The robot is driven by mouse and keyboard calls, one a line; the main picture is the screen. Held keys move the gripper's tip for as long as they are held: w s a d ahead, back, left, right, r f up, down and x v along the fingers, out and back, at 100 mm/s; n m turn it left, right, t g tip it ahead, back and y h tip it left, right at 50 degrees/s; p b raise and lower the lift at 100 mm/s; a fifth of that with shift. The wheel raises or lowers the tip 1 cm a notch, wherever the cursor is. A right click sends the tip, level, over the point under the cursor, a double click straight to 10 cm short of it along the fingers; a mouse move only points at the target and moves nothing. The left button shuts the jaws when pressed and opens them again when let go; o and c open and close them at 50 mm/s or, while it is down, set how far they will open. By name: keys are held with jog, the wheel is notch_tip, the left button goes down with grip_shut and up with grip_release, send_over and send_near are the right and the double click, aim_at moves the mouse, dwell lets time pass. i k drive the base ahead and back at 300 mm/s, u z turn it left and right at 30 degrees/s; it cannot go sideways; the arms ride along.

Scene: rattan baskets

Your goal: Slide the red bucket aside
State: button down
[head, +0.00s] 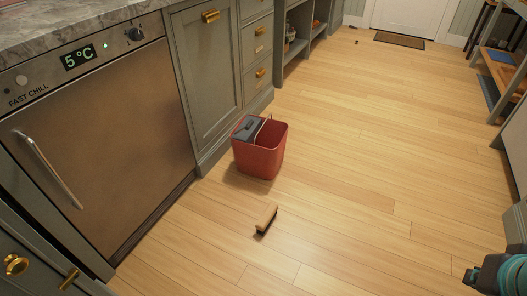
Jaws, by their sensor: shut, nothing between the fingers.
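The red bucket (259,155) stands upright on the wooden floor, close to the front of the grey-green cabinets. It has a grey insert at its top left and a thin handle across its rim. My gripper (471,277) is at the bottom right corner, dark and small in view, beside the teal-banded end of my arm. It is shut and holds nothing. It is well apart from the bucket, to the right of it and nearer to me. Part of my arm is cut off by the picture edge.
A wooden brush (267,217) lies on the floor just in front of the bucket. A steel chiller (101,140) and cabinets (216,75) line the left side. A shelf unit (508,85) stands at the right. The floor (360,150) right of the bucket is clear.

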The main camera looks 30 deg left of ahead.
aim_at(259, 152)
jog(key=u, duration=0.3)
jog(key=i, duration=0.85)
jog(key=u, duration=0.9)
jog(key=i, duration=0.35)
jog(key=u, duration=0.3)
